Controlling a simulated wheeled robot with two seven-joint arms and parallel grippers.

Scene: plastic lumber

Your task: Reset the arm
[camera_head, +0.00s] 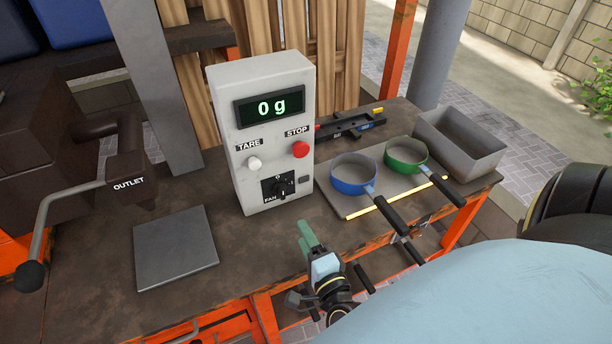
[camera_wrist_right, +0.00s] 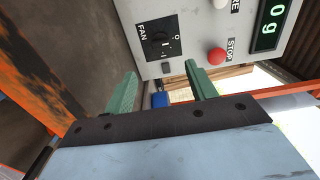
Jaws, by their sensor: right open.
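My right gripper (camera_head: 308,237) has green fingers and is over the front edge of the workbench, in front of the control box (camera_head: 262,135). In the right wrist view its two fingers (camera_wrist_right: 162,92) are apart with nothing between them. The box has a display reading 0 g, a white TARE button (camera_head: 254,163), a red STOP button (camera_head: 300,150) and a black FAN knob (camera_head: 280,186). The box also shows in the right wrist view (camera_wrist_right: 190,50), beyond the fingertips. My left gripper is not in view.
A blue pan (camera_head: 353,174) and a green pan (camera_head: 407,156) sit right of the box, handles toward the front edge. A flat metal plate (camera_head: 175,248) lies at left, near the OUTLET lever (camera_head: 40,235). Bench between plate and gripper is clear.

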